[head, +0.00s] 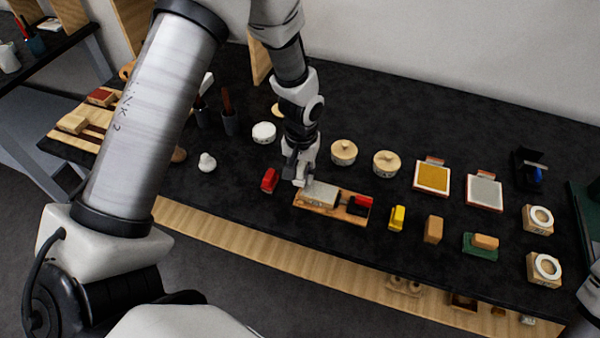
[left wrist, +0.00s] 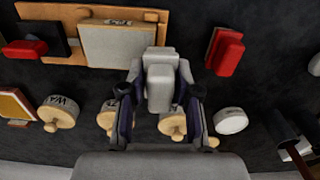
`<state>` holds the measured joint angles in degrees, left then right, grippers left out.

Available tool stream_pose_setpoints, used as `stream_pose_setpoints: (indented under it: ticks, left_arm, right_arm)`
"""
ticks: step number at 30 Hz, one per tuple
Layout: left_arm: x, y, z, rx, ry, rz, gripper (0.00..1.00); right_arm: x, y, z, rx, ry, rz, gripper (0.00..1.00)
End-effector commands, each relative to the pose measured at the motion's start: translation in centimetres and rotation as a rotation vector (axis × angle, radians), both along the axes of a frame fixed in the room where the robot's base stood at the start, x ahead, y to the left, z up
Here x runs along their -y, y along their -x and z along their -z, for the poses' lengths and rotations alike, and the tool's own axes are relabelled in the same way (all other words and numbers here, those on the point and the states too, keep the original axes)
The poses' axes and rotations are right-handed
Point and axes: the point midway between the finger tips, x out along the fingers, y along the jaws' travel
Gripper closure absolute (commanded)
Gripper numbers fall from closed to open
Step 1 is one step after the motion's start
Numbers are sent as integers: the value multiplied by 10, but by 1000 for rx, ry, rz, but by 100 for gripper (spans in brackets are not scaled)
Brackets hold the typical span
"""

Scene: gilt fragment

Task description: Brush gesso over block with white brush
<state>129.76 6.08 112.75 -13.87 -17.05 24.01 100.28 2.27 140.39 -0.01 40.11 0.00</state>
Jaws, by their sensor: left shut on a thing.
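The block (head: 322,192) is pale grey and lies on a wooden board (head: 302,204) near the table's front edge. In the left wrist view the block (left wrist: 112,45) is at the upper left, its top pale. My left gripper (head: 299,176) is at the block's left end in the head view. It is shut on a pale, blocky thing (left wrist: 160,85), apparently the white brush, which reaches the block's edge in the left wrist view. I cannot tell whether they touch. The brush's underside is hidden. My right gripper is out of view.
A red block-like tool (head: 269,180) lies just left of the board; a red and black item (head: 360,206) is on its right end. Two wooden-lidded jars (head: 343,152) (head: 386,162) stand behind. A yellow item (head: 397,217) and several pads and blocks fill the right.

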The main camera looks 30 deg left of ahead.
Motion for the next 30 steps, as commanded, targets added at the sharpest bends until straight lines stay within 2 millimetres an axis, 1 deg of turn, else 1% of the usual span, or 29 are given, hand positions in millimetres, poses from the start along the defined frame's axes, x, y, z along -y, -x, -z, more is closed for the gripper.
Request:
stream_pose_setpoints:
  ticks: [1, 18, 22, 30]
  left_arm:
    - [0, 0, -9, 0, 0, 0, 100]
    - [2, -2, -58, -1, -1, 4, 100]
    - [2, -3, -61, -1, -1, 4, 100]
    - [2, -3, -60, -1, 0, 4, 100]
  right_arm:
    - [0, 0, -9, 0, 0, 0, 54]
    - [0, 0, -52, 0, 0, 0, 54]
    - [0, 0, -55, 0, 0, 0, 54]
    - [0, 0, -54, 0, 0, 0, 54]
